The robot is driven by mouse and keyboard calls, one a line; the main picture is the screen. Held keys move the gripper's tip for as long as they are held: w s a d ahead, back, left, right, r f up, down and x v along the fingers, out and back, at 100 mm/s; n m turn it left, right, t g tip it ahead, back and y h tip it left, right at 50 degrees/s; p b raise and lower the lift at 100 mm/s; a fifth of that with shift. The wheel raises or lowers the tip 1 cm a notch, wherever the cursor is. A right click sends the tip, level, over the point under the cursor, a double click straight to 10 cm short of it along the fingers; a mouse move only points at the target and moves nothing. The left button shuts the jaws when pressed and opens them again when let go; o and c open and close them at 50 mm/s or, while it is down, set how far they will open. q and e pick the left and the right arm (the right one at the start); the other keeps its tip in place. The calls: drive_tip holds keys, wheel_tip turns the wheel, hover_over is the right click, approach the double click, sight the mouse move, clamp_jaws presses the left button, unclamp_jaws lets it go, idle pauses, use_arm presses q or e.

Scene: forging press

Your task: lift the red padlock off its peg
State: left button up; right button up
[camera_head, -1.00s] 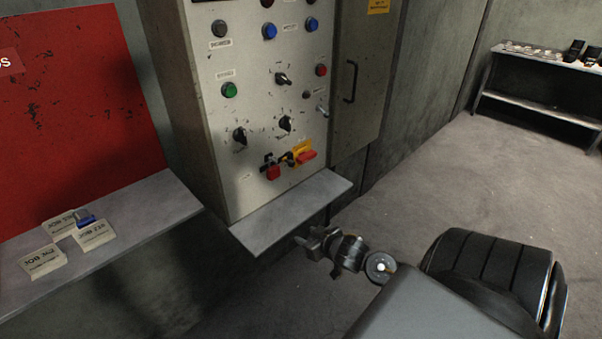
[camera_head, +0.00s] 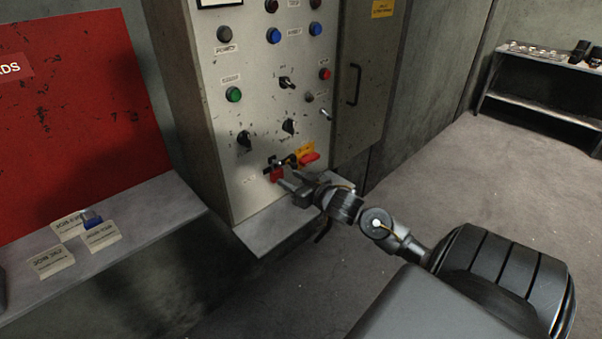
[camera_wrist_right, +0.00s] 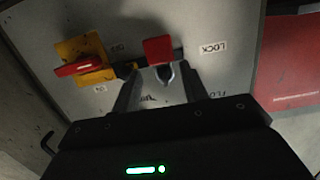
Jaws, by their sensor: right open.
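The red padlock (camera_head: 277,174) hangs low on the front of the grey control panel (camera_head: 262,115), left of the yellow plate with the red switch handle (camera_head: 309,158). My right gripper (camera_head: 288,183) is in front of the panel at the padlock's lower right. In the right wrist view the padlock's red body (camera_wrist_right: 158,50) lies just beyond my open fingertips (camera_wrist_right: 160,76). Its grey shackle shows between the two fingers, which stand apart on either side. The peg is hard to make out. My left gripper is not in view.
A grey ledge (camera_head: 262,238) juts out under the panel, below my right gripper. Knobs and buttons sit above the padlock. A shelf (camera_head: 150,215) at left holds paper cards and a blue padlock (camera_head: 92,218). A rack (camera_head: 545,107) stands far right.

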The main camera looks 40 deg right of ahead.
sight(279, 173)
drive_tip(key=w, duration=0.4)
drive_tip(key=w+f, duration=0.1)
drive_tip(key=shift+w+p, duration=0.3)
drive_tip(key=shift+w, duration=0.1)
drive_tip(key=c, duration=0.7)
drive_tip(key=shift+r, duration=0.1)
drive_tip(key=shift+r+p, duration=0.7)
drive_tip(key=shift+p, duration=0.25)
drive_tip(key=shift+s, duration=0.15)
drive_tip(key=shift+s+p, duration=1.45)
drive_tip(key=shift+s, duration=1.2)
